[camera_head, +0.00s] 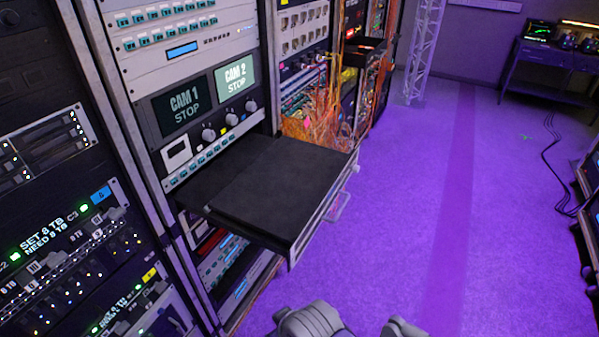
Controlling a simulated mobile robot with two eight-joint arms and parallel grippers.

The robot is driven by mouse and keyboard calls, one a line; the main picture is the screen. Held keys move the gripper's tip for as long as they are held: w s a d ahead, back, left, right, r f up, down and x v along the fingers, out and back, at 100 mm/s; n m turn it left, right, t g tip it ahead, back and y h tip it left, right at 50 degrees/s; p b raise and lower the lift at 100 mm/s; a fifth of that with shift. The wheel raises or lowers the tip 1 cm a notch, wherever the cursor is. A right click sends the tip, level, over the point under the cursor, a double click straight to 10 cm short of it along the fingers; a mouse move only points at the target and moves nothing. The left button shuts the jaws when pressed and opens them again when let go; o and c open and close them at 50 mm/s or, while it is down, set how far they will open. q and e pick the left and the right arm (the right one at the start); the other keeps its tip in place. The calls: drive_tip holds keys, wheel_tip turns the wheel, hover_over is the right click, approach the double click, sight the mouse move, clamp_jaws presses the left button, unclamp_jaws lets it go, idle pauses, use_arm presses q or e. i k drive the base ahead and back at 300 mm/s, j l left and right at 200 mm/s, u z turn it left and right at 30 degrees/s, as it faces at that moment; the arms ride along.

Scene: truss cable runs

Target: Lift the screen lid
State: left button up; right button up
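The screen lid (285,185) is a flat black panel. It lies flat and looks shut on a drawer (325,208) that is pulled out of the rack over the floor. The drawer has a light metal front edge and a handle (338,207) at its right side. Neither of my grippers can be made out. Only grey rounded parts of my own body show at the bottom edge, well short of the drawer.
Racks of equipment line the left, with CAM 1 (181,107) and CAM 2 (236,78) screens above the drawer. Orange cables (325,125) hang behind it. A truss post (422,50) and a table (545,65) stand farther back. The purple floor (400,220) right of the drawer is clear.

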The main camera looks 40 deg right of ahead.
sight(282, 196)
drive_tip(key=z, duration=2.1)
drive_tip(key=i+z, duration=0.1)
drive_tip(key=z, duration=0.35)
drive_tip(key=i+z, duration=0.1)
drive_tip(key=z, duration=0.75)
drive_tip(key=i+j+z, duration=0.1)
drive_tip(key=z, duration=0.8)
drive_tip(key=j+z, duration=0.15)
drive_tip(key=z, duration=0.3)
drive_tip(key=i+j+z, duration=0.1)
drive_tip(key=z, duration=0.35)
drive_tip(key=i+j+u, duration=0.2)
drive_tip(key=j+u, duration=0.2)
drive_tip(key=j, duration=0.25)
drive_tip(key=u, duration=0.45)
drive_tip(key=i+u, duration=0.1)
drive_tip(key=u, duration=0.35)
drive_tip(key=j+u, duration=0.1)
drive_tip(key=u, duration=0.35)
drive_tip(key=i+u, duration=0.1)
drive_tip(key=u, duration=1.25)
drive_tip(key=i+l+u, duration=0.1)
drive_tip(key=u, duration=0.35)
